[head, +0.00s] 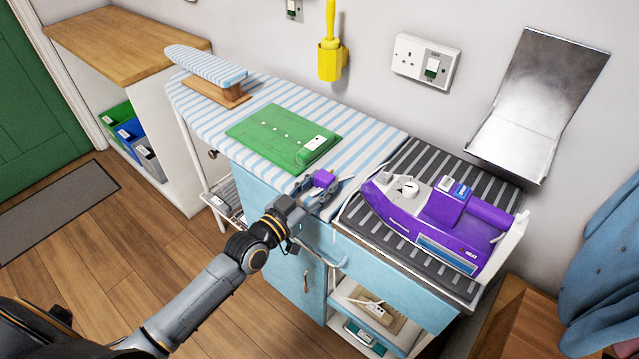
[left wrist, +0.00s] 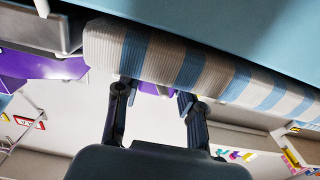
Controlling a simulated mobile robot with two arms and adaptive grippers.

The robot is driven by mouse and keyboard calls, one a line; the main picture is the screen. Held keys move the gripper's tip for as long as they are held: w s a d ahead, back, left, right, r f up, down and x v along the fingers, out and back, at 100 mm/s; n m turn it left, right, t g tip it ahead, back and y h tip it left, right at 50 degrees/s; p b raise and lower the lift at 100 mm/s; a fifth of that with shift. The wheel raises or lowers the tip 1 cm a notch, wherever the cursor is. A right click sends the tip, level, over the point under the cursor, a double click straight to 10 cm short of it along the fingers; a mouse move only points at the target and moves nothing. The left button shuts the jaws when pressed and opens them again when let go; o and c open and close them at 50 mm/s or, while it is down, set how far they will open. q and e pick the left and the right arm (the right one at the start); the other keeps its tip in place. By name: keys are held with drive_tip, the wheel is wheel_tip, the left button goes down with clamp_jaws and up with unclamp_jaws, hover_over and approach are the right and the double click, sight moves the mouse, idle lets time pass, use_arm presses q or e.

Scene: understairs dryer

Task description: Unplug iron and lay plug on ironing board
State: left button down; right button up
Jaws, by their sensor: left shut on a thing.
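The purple plug (head: 323,178) is at the front edge of the striped ironing board (head: 375,135), away from the wall socket (head: 425,62). My left gripper (head: 321,190) is at that edge, shut on the plug. I cannot tell whether the plug touches the board. The purple and white iron (head: 435,220) lies on the dark ribbed rest (head: 385,225) to the right. My right gripper is not in view.
A green panel with a white box (head: 285,138) lies on the board behind my gripper. A small sleeve board (head: 207,65) stands at the far left end. A metal flap (head: 535,100) and a yellow holder (head: 331,60) are on the wall. Striped cover between panel and iron is clear.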

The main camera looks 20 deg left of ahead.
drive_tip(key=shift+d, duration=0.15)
use_arm(q)
drive_tip(key=c, duration=0.8)
unclamp_jaws()
drive_tip(key=shift+o, duration=0.3)
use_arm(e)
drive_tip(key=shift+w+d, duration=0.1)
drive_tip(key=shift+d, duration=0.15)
use_arm(q)
drive_tip(key=v, duration=1.2)
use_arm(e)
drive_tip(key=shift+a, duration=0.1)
